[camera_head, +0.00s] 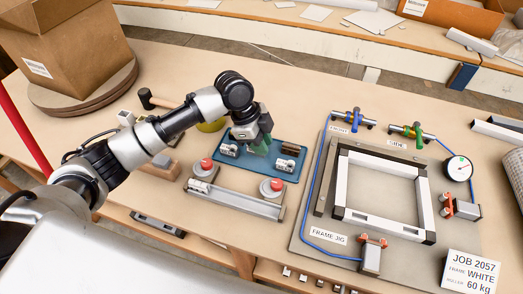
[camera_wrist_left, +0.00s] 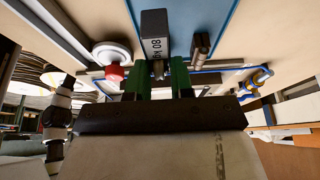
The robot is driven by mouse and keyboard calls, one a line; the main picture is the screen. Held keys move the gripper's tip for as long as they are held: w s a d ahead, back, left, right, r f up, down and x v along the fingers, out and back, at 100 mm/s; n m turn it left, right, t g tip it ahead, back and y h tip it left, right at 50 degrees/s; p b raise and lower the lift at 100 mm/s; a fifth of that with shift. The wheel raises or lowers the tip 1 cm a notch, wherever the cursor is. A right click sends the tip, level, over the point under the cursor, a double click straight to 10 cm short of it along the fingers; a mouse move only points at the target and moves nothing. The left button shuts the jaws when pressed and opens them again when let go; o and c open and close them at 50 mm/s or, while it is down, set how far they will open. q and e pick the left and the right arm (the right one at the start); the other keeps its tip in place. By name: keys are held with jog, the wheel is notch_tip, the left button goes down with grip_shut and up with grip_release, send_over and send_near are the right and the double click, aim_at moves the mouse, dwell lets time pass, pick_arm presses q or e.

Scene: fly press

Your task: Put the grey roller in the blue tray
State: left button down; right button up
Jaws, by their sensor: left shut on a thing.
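My left gripper (camera_head: 258,146) is over the middle of the blue tray (camera_head: 262,176), pointing down. In the left wrist view its green fingers (camera_wrist_left: 159,80) are shut on a grey roller (camera_wrist_left: 154,32) marked 80 KG. In the head view that roller is mostly hidden by the gripper, and I cannot tell whether it touches the tray. The blue tray (camera_wrist_left: 195,12) also shows behind it in the wrist view. Small white rollers (camera_head: 228,150) (camera_head: 285,165) and a dark brown one (camera_head: 291,149) lie in the tray. My right gripper is not in view.
A grey rail fixture with red-topped round knobs (camera_head: 206,164) stands in front of the tray, with a white roller (camera_head: 199,186) at its left. A frame jig (camera_head: 322,200) with a white-and-black frame lies to the right. A hammer (camera_head: 150,100) lies behind my arm.

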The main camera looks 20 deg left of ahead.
pick_arm(q)
jog(key=shift+f, duration=1.95)
jog(key=c, duration=1)
grip_release()
jog(key=shift+f, duration=0.1)
jog(key=v, duration=1.2)
